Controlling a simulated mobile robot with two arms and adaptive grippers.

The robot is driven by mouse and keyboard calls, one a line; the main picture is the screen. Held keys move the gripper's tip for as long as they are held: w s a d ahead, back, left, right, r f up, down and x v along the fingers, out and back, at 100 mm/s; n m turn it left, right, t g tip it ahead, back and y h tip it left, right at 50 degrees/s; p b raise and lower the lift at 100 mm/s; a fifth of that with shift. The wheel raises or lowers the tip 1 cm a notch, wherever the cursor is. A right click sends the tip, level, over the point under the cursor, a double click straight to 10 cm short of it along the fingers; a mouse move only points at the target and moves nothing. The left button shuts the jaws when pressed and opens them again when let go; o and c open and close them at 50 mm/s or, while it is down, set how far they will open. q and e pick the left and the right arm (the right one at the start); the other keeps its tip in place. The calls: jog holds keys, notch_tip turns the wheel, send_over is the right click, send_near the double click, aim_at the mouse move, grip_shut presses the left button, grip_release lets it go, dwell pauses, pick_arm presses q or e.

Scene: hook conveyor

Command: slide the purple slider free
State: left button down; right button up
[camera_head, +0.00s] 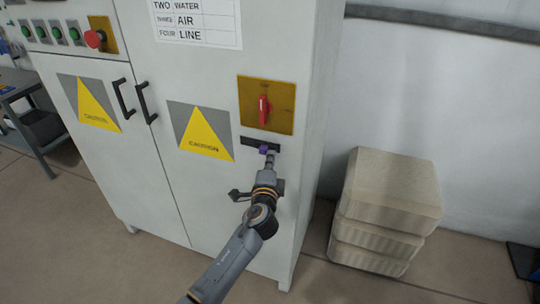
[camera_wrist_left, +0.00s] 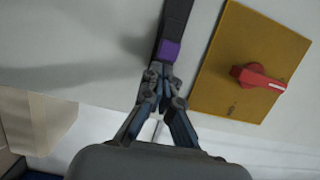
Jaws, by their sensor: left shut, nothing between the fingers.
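The small purple slider (camera_head: 264,149) sits in a dark slot plate (camera_head: 250,143) on the white cabinet front, below the red rotary switch. In the left wrist view the purple slider (camera_wrist_left: 169,50) shows at the near end of the dark strip (camera_wrist_left: 176,20). My left gripper (camera_head: 269,157) is right at the slider, its fingertips just below it. In the left wrist view the left gripper's fingers (camera_wrist_left: 160,74) are closed together with their tips against or very near the slider; I cannot tell whether they touch. Nothing shows between the fingers. My right gripper is not in view.
A red rotary switch (camera_head: 264,107) on a yellow plate (camera_head: 283,92) is just above the slot. Black door handles (camera_head: 146,103) stick out to the left. A stack of beige blocks (camera_head: 385,211) stands on the floor right of the cabinet. A grey shelf (camera_head: 28,139) is at far left.

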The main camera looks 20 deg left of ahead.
aim_at(258, 147)
pick_arm(q)
jog(key=shift+f, duration=0.1)
jog(key=shift+w+a, duration=0.1)
jog(key=shift+a, duration=2.3)
jog(key=shift+d, duration=0.1)
